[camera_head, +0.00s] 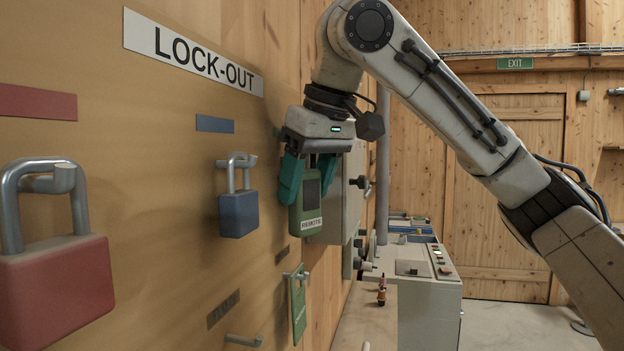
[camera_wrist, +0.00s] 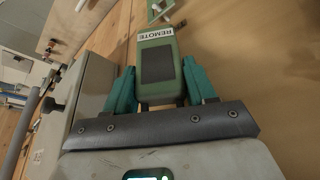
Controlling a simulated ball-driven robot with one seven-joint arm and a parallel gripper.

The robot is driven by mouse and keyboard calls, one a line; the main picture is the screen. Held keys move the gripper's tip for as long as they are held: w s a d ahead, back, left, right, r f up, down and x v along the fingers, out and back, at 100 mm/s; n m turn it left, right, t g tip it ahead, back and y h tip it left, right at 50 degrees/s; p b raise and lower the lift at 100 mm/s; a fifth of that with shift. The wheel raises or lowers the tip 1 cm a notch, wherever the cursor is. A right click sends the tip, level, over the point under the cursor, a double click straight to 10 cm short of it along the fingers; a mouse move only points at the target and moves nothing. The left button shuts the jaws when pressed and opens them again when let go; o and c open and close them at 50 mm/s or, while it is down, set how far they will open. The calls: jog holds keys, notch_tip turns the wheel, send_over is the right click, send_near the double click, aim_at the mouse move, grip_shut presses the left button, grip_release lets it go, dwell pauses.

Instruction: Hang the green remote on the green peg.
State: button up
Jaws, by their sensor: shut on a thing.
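The green remote (camera_head: 306,205) has a dark screen and a white REMOTE label at its lower end. My gripper (camera_head: 305,185), with teal fingers, is shut on its upper part and holds it upright in front of the lock-out board (camera_head: 150,110). In the wrist view the remote (camera_wrist: 160,68) sits between the fingers (camera_wrist: 160,88). I see no peg that is clearly green, and the remote and gripper cover part of the board. A metal peg (camera_head: 296,275) below the remote carries a green tag (camera_head: 299,312). The remote appears clear of that peg.
A blue padlock (camera_head: 238,214) and a large red padlock (camera_head: 55,290) hang on pegs to the left. A bare peg (camera_head: 243,341) sticks out low on the board. A grey cabinet (camera_head: 352,190) stands close beyond the remote, and a control console (camera_head: 430,300) is to the right.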

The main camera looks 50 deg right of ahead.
jog(key=shift+w+a+f, duration=0.2)
jog(key=shift+w+f, duration=0.15)
jog(key=shift+w, duration=0.05)
jog(key=o, duration=0.9)
jog(key=shift+o, duration=1.3)
jog(key=shift+r, duration=0.2)
jog(key=shift+o, duration=0.2)
jog(key=shift+s+r, duration=0.1)
jog(key=shift+r, duration=0.25)
jog(key=b+v, duration=0.1)
jog(key=v, duration=0.9)
jog(key=shift+s+r, duration=0.2)
jog(key=shift+s, duration=0.15)
jog(key=shift+d, duration=0.15)
